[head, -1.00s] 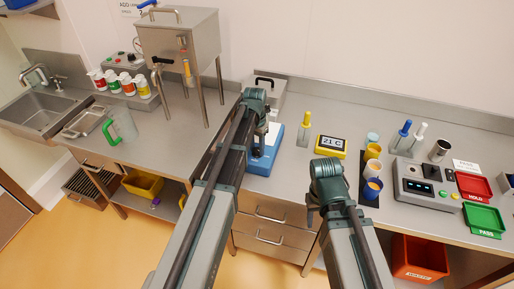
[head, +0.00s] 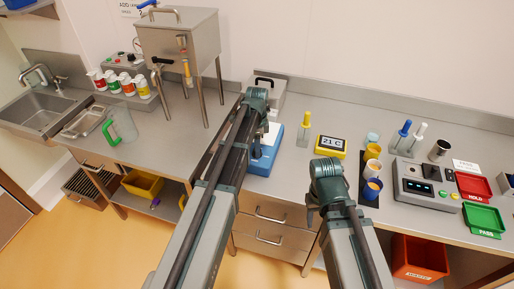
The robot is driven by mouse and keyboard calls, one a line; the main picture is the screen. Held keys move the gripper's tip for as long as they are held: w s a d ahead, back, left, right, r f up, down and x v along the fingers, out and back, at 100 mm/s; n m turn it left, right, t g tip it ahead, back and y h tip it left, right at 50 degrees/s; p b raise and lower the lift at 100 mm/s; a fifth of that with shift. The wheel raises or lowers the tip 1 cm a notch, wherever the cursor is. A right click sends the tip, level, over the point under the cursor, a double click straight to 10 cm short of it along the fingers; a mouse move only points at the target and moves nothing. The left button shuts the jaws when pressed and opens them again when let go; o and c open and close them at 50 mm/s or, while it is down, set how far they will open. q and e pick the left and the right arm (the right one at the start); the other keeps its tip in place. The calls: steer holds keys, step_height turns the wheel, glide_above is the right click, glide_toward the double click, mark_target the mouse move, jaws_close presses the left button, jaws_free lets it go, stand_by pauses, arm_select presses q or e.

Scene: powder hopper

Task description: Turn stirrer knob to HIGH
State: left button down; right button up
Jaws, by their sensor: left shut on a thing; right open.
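A blue-based bench device (head: 265,158) with a pale top stands on the counter near the middle of the head view. I take it for the stirrer, but no knob or HIGH mark can be made out. My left gripper (head: 258,118) is at this device, and my forearm covers its left part. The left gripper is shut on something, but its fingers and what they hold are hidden. My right gripper (head: 313,212) is open and empty, pointing down near the counter's front edge.
A steel hopper (head: 178,42) on legs stands at the back left, near several capped bottles (head: 125,84) and a green-handled jug (head: 122,125). A yellow 21 C display (head: 331,147), cups (head: 373,168) and a grey instrument (head: 425,186) stand to the right.

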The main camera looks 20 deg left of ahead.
arm_select(q)
steer(key=shift+m, duration=0.6)
steer(key=shift+c, duration=2.4)
jaws_free()
steer(key=shift+r, duration=0.1)
step_height(320, 180, up, 14)
steer(key=p, duration=1.4)
steer(key=shift+w+f, duration=0.2)
steer(key=shift+w, duration=0.05)
